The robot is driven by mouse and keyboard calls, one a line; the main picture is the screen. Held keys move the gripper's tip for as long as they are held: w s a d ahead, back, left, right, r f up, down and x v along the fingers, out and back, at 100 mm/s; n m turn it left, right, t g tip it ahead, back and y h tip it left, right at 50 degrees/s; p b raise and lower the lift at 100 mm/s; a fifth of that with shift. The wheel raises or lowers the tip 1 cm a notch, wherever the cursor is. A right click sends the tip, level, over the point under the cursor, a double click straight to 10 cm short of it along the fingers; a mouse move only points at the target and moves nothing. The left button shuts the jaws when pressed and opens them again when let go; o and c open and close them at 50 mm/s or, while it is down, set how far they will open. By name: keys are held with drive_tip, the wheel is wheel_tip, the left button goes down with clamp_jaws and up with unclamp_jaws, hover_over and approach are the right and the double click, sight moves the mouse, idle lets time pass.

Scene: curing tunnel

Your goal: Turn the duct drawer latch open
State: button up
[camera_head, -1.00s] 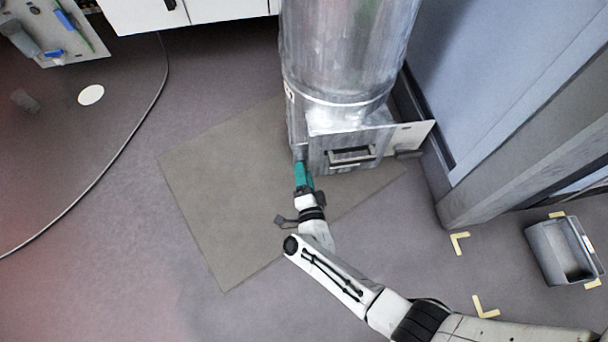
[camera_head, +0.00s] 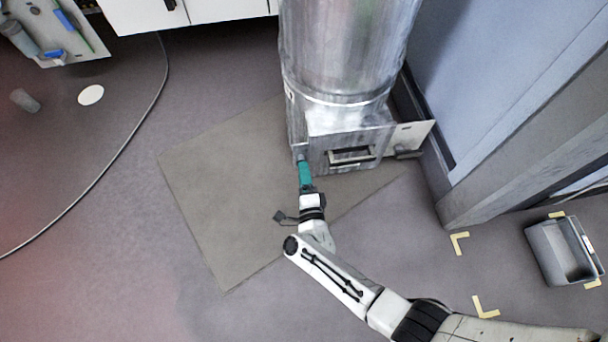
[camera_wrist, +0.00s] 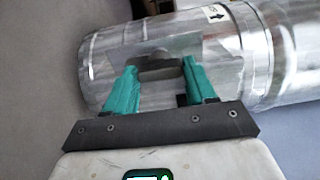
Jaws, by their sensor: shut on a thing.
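A metal duct (camera_head: 345,60) stands upright, with a box-shaped drawer housing (camera_head: 345,122) at its base. The drawer front has a rectangular handle (camera_head: 352,157). My gripper (camera_head: 303,163), with teal fingers, reaches the left end of the drawer front. In the wrist view my gripper (camera_wrist: 160,68) is shut on a dark grey latch (camera_wrist: 157,66), which sits between the two fingertips. The latch is against the metal surface. In the head view the fingers hide the latch, so its exact angle is hard to tell.
A flat mat (camera_head: 220,190) lies under the duct. A grey bin (camera_head: 562,250) stands at right beside yellow floor marks. A blue-grey wall panel (camera_head: 480,80) rises right of the duct.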

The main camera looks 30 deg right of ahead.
drive_tip(key=shift+f, duration=0.1)
drive_tip(key=o, duration=1)
drive_tip(key=shift+o, duration=0.2)
drive_tip(key=p+v, duration=0.3)
drive_tip(key=v, duration=0.8)
drive_tip(key=shift+w, duration=0.1)
